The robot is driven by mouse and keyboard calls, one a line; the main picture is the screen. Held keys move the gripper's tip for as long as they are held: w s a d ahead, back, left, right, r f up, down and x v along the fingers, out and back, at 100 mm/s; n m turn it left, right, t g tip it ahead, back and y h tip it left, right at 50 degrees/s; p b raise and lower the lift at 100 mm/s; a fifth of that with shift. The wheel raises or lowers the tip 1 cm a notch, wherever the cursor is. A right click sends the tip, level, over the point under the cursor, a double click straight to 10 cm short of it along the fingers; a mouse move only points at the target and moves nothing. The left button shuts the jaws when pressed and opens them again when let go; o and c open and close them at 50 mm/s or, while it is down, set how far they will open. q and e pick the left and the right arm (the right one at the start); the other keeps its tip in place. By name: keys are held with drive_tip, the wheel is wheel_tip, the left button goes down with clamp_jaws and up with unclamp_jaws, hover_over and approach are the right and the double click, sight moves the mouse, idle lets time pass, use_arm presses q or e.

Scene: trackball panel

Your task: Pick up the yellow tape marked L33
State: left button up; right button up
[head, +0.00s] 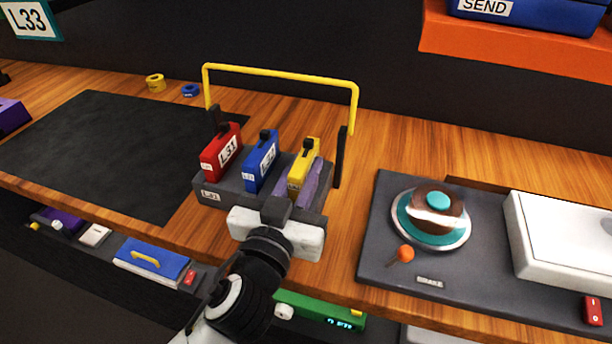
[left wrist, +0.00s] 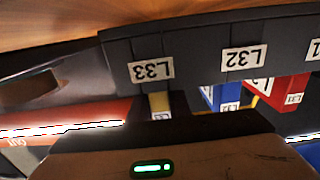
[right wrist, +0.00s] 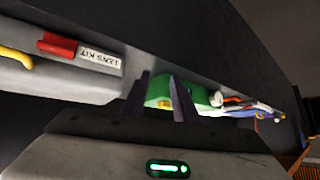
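The yellow tape (head: 303,168) stands in a dark rack (head: 212,193) at the right end, beside the blue tape (head: 261,161) and the red tape marked L31 (head: 221,151). In the left wrist view the rack's L33 label (left wrist: 151,71) is upside down, with a strip of the yellow tape (left wrist: 160,104) below it. My left gripper (head: 298,188) is at the rack's front, its fingers on either side of the yellow tape and seemingly open. Contact is unclear. My right gripper (right wrist: 160,90) is open and empty, out of the head view.
A yellow bar frame (head: 280,72) arches behind the rack. A dark panel with a trackball (head: 432,204) and an orange-knobbed stick (head: 405,253) lies to the right. A black mat (head: 110,150) at left is clear. A shelf below holds a green box (head: 310,309) and a blue case (head: 150,262).

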use_arm(q)
clamp_jaws()
